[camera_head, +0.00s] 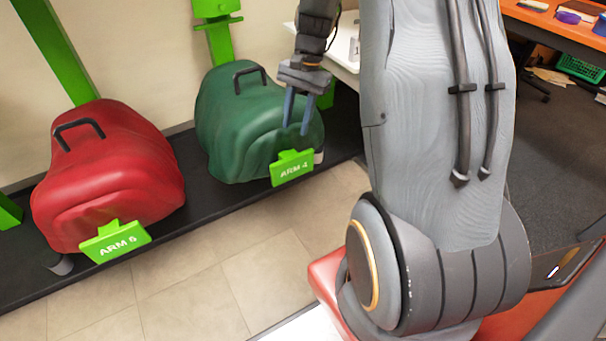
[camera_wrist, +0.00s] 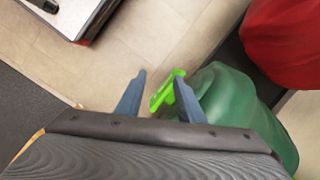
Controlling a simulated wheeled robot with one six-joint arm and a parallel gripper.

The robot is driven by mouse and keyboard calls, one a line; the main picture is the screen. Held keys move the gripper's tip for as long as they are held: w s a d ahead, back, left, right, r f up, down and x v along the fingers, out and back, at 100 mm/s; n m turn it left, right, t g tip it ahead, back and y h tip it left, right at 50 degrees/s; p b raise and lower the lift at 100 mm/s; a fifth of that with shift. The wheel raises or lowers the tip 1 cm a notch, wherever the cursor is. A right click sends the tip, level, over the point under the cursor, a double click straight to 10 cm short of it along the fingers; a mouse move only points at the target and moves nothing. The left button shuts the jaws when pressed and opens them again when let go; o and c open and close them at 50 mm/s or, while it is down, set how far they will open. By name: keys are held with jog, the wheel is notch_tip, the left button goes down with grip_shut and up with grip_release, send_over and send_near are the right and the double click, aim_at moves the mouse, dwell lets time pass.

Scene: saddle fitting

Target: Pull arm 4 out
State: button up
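The green saddle (camera_head: 238,125) sits on a dark rail, with a black handle on top. A bright green tag (camera_head: 292,168) reading ARM 4 is at its lower front. My gripper (camera_head: 296,129) points down just above this tag, in front of the saddle's right side. Its two blue-grey fingers are apart with nothing held. In the wrist view, the tag (camera_wrist: 166,91) shows between the fingers, nearer the right finger, which partly covers it. The green saddle (camera_wrist: 235,108) lies to the right. Whether a finger touches the tag or saddle, I cannot tell.
A red saddle (camera_head: 108,180) with a green ARM 5 tag (camera_head: 115,241) stands to the left on the same dark rail (camera_head: 190,185). Green posts rise behind. Tiled floor (camera_head: 215,275) in front of the rail is clear. An orange desk (camera_head: 560,25) is at the back right.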

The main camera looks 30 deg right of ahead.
aim_at(306, 164)
jog(key=w+d+f+m+b, duration=0.2)
jog(key=d+f+b, duration=0.1)
jog(key=f, duration=0.3)
jog(key=w+d+f+m+y+b, duration=0.1)
jog(key=w+d+f+m+b, duration=0.1)
jog(key=f, duration=0.5)
jog(key=w+d+f+m+b, duration=0.2)
jog(key=w+d+f+b, duration=0.2)
jog(key=d+f+b, duration=0.1)
jog(key=shift+d+f+t+y+b, duration=0.2)
jog(key=shift+f+b, duration=0.15)
jog(key=shift+f, duration=0.25)
jog(key=shift+d+f+t+y+b, duration=0.1)
jog(key=shift+d+f+y+b, duration=0.1)
jog(key=shift+f+b, duration=0.3)
jog(key=shift+a+f, duration=0.15)
jog(key=shift+f, duration=0.55)
jog(key=b+x, duration=0.2)
jog(key=x, duration=0.4)
jog(key=shift+a+f+b, duration=0.2)
jog(key=shift+f+b, duration=0.05)
jog(key=shift+b, duration=0.05)
grip_shut()
